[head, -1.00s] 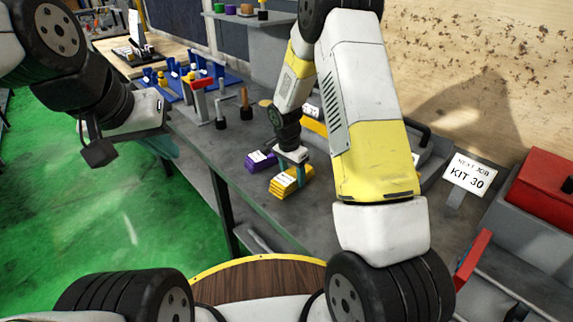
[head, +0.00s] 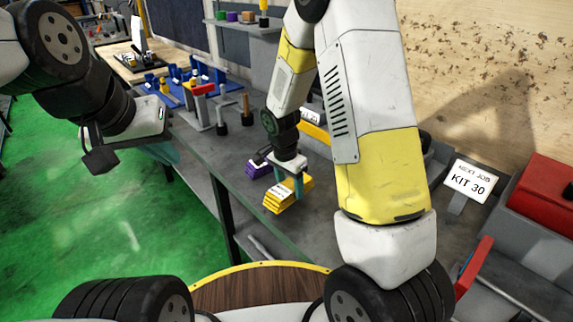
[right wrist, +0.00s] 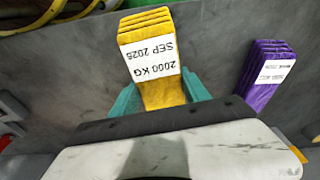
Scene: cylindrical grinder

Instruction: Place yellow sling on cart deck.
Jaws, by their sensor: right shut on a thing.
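The yellow sling (head: 283,200) is a folded stack with a white label, at the bench's front edge in the head view. In the right wrist view the yellow sling (right wrist: 152,50) shows its label, "2000 KG SEP 2026", upside down. My right gripper (head: 290,184) is shut on it, with a teal finger on each side. The sling looks slightly raised, but the gap beneath is unclear. My left gripper (head: 168,152) hangs at the left, near the bench edge, its fingers mostly hidden. A wooden surface with a yellow rim (head: 255,285) shows at the bottom; I cannot tell whether it is the cart deck.
A purple sling (head: 257,168) lies on the grey bench (head: 225,158) beside the yellow one. Upright tools (head: 221,118) and a blue rack stand behind. A "KIT 30" sign (head: 470,180) and red box (head: 548,185) are at right. Green floor is open at left.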

